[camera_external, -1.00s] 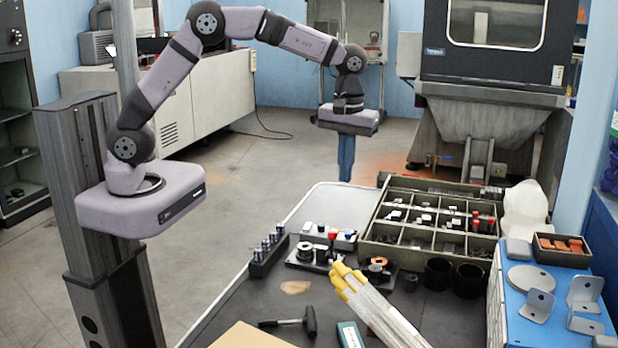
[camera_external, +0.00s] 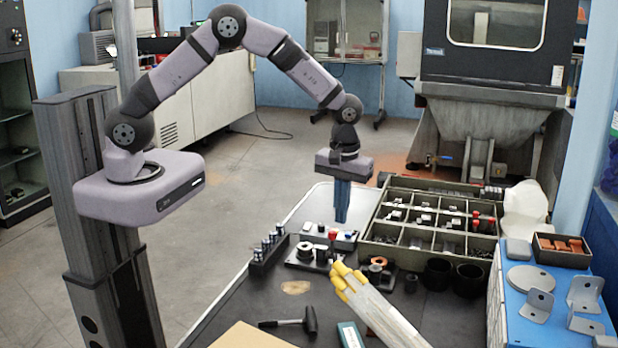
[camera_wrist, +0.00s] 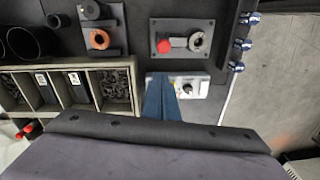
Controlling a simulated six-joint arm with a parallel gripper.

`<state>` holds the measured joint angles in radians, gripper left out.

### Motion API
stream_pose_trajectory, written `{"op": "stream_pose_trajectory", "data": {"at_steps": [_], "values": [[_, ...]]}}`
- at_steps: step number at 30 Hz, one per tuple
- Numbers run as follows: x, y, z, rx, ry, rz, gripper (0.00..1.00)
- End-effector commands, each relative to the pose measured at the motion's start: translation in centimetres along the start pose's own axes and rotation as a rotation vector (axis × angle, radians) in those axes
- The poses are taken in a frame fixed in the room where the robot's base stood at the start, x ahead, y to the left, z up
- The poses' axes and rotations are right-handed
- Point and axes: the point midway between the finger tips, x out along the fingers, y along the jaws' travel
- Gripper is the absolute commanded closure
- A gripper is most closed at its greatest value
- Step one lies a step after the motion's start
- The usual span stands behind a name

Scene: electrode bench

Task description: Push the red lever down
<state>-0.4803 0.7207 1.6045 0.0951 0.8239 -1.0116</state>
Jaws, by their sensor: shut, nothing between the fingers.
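The red lever (camera_external: 332,235) shows as a small red knob standing on a dark fixture plate (camera_external: 305,262) on the bench. In the wrist view the red lever (camera_wrist: 163,46) is near the top middle, beside a metal ring on the same plate. My gripper (camera_external: 341,220) has blue fingers pointing down, shut and empty. It hangs above the bench edge, just behind and above the lever in the external view. In the wrist view my gripper (camera_wrist: 160,78) overlaps a white control box (camera_wrist: 190,86) and hides part of it; the fingertips are apart from the lever.
A compartment tray (camera_external: 375,225) full of small parts is to the right. A second fixture with a copper ring (camera_external: 376,264) and black cups (camera_external: 437,274) stand nearby. A row of metal posts (camera_external: 267,248) is at the left.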

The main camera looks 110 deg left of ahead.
Motion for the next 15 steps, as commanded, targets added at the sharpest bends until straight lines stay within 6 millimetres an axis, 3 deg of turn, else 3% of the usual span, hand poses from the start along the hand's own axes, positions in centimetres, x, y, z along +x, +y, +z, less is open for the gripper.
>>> {"op": "stream_pose_trajectory", "data": {"at_steps": [6, 15], "values": [[0.3, 0.0, 1.9, 0.001, 0.000, -0.001, 1.00], [0.5, 0.0, 2.4, 0.001, 0.001, 0.001, 1.00]]}}
